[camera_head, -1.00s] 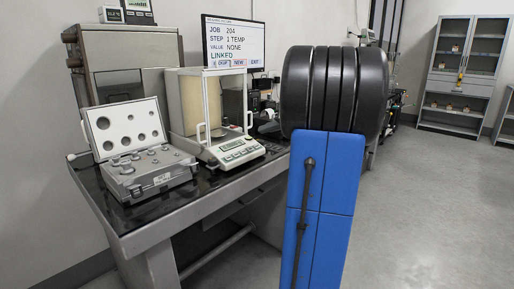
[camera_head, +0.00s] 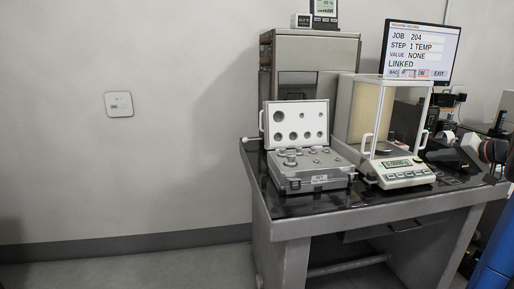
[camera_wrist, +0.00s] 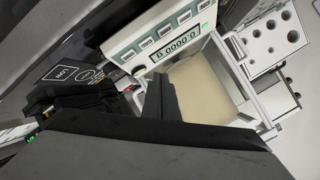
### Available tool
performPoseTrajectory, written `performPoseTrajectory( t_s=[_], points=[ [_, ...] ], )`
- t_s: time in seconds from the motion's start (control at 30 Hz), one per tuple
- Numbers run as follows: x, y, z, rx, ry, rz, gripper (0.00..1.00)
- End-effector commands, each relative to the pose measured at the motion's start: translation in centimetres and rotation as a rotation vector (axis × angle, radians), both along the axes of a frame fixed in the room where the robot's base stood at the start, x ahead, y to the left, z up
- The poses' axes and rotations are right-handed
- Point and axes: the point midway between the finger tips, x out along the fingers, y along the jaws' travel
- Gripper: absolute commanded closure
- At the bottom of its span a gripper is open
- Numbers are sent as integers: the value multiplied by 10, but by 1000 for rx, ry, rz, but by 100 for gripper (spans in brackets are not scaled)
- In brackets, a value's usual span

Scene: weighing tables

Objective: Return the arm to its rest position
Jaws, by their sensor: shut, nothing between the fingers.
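My gripper (camera_wrist: 160,100) shows in the wrist view as dark fingers closed together, holding nothing. It is in front of the balance, whose keypad and lit display (camera_wrist: 175,47) appear behind it, upside down. In the head view a blue part of my arm (camera_head: 497,255) shows at the lower right edge. The rest of the arm is mostly out of that picture, so its full pose cannot be told.
The balance (camera_head: 402,174) with its glass shield stands on the dark-topped table (camera_head: 370,203). An open weight case (camera_head: 308,183) sits left of it. A monitor (camera_head: 420,52) reads job 204, step 1 temp. A cabinet (camera_head: 315,48) stands behind. Floor at left is clear.

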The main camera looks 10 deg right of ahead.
Motion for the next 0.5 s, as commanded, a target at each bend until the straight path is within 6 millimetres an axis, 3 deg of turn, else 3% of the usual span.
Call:
performPoseTrajectory(
  t_s=[0.27, 0.5],
  points=[
    [-10, 143, -23, -19, 182, 150, 100],
    [-52, 248, -52, -79, 343, 253, 100]
  ],
)
